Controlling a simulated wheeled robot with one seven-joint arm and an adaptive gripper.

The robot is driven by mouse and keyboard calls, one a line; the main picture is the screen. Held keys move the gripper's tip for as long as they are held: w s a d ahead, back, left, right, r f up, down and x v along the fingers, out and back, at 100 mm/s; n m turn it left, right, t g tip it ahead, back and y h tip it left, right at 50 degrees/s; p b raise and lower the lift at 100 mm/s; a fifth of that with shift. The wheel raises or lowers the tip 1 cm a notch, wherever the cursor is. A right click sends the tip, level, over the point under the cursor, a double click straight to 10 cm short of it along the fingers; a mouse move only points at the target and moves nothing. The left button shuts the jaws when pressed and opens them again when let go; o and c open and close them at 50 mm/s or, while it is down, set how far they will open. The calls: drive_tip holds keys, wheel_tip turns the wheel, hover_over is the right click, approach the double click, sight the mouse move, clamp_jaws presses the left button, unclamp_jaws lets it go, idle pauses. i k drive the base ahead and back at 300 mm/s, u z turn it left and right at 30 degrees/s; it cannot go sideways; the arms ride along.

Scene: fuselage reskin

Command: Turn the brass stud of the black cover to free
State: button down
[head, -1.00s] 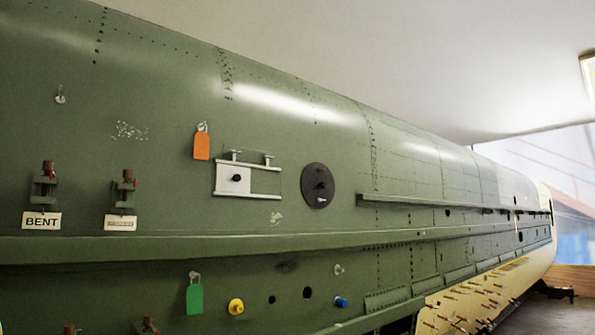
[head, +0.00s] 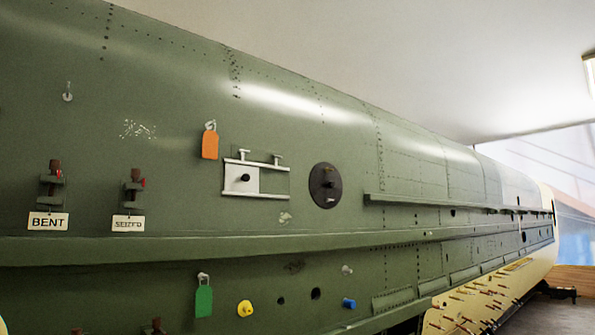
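The black cover (head: 325,186) is a dark round plate on the green fuselage skin, right of the middle of the head view. A small stud with a dark knob stands out near its centre.
Left of the cover is a silver bracket (head: 268,193) with a black knob. An orange tag (head: 210,145) hangs nearby. Clamps with labels "BENT" (head: 48,221) and "SEIZED" (head: 128,223) are further left. A long ledge (head: 200,249) runs below. A green tag (head: 203,301) and yellow plug (head: 245,308) sit lower.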

sight(322, 185)
drive_tip(key=z, duration=1.7)
drive_tip(key=i, duration=0.85)
drive_tip(key=u, duration=2)
